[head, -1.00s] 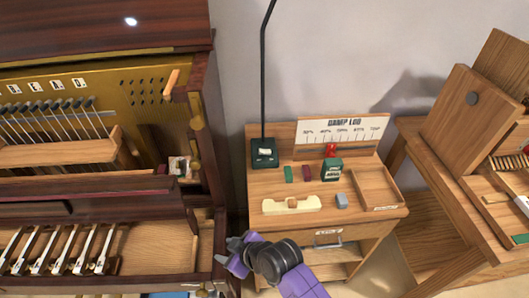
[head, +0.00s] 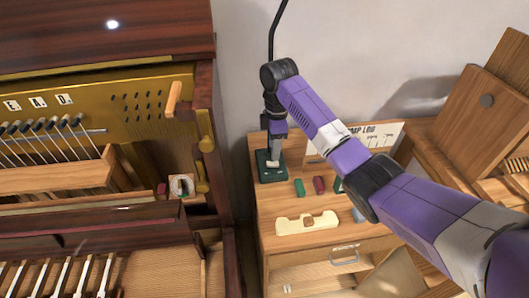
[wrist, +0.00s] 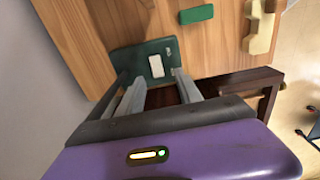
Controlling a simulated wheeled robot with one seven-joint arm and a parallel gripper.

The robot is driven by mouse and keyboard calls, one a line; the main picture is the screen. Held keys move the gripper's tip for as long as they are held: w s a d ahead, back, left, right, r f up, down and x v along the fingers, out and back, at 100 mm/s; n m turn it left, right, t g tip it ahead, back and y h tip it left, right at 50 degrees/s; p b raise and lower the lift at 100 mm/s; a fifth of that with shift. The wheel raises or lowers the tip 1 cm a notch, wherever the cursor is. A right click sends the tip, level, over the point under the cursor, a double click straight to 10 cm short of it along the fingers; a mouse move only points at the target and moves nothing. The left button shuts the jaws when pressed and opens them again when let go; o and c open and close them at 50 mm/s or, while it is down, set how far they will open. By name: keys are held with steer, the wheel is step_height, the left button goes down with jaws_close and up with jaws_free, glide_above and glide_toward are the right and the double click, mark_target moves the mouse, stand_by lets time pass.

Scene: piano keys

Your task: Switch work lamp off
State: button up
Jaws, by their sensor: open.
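The work lamp's dark green base (head: 262,176) stands at the back left of the small wooden cabinet. Its thin black pole (head: 279,20) rises behind my arm. In the wrist view, the green base (wrist: 132,58) carries a white rocker switch (wrist: 156,66). My gripper (head: 275,158) is over the base in the head view, pointing down. In the wrist view, its two fingers (wrist: 155,82) are apart, with the switch just beyond and between their tips. Nothing is held. I cannot tell whether a fingertip touches the base.
A green block (head: 299,187), a dark red block (head: 319,184) and a cream notched piece (head: 306,223) lie on the cabinet top (head: 275,208). The dark wooden piano (head: 207,100) stands close on the left. A label board (head: 388,134) is partly behind my arm.

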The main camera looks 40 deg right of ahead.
mark_target(274, 163)
steer(key=shift+w+d+r, duration=0.15)
steer(key=shift+d+r, duration=0.05)
steer(key=shift+d, duration=0.2)
steer(key=shift+f, duration=0.25)
steer(key=shift+f+p, duration=0.35)
steer(key=shift+f, duration=3.15)
jaws_close()
